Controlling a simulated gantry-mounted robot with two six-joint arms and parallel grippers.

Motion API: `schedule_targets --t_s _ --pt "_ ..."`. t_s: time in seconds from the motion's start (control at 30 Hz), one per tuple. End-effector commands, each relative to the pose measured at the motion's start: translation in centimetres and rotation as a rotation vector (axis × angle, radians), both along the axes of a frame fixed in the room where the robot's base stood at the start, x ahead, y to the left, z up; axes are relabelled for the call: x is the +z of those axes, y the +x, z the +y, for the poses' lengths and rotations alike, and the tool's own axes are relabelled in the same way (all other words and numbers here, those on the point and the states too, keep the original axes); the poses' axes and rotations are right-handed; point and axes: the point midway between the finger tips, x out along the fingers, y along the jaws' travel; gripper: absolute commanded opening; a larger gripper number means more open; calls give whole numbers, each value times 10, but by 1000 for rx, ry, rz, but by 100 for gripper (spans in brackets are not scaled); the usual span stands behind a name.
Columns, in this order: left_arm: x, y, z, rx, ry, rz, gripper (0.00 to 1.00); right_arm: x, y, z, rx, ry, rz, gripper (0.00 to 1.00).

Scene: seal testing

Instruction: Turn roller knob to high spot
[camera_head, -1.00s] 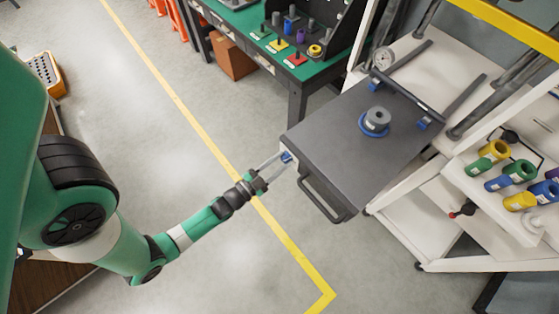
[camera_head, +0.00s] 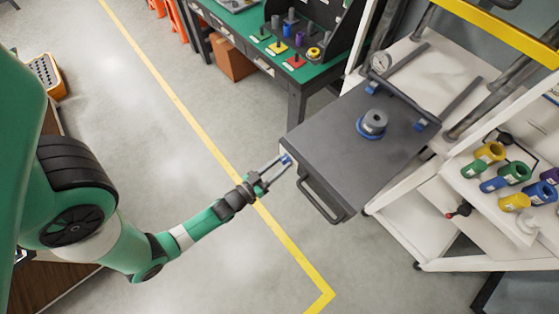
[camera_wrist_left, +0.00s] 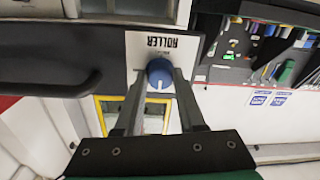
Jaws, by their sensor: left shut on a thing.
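The blue roller knob (camera_wrist_left: 159,72) sits on a white panel marked ROLLER (camera_wrist_left: 160,45), upside down in the left wrist view. A pale line on the knob points toward the bottom of that view. The small print beside the knob is too small to read. In the head view the knob (camera_head: 286,159) is a small blue spot at the left corner of the grey unit (camera_head: 345,150). My left gripper (camera_wrist_left: 159,84) is shut on the knob, with one finger on each side. It also shows in the head view (camera_head: 283,161). My right gripper is not in view.
A black handle (camera_head: 322,201) sticks out from the unit's front. A grey cylinder with a blue ring (camera_head: 372,124) stands on its top. A white rack with coloured cylinders (camera_head: 515,172) is at the right. A green workbench (camera_head: 240,20) stands behind. The floor around my arm is clear.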

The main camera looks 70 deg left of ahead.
Motion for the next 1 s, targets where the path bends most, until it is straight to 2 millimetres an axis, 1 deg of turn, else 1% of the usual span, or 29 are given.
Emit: schedule_targets --t_s 0.2,0.57,0.6,0.67,0.7,0.73,1.0 --pt "-2 0 0 0 -32 -8 0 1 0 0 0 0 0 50" --pt "-2 0 0 1 -34 -9 0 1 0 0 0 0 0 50" --pt "-2 0 0 1 -34 -9 46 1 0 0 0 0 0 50" --pt "-2 0 0 1 -34 -9 57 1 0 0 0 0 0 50" --pt "-1 0 0 1 -34 -10 64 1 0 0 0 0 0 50" --pt "-1 0 0 1 -33 -9 69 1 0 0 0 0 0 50" --pt "-1 0 0 0 -31 -11 69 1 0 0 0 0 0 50"
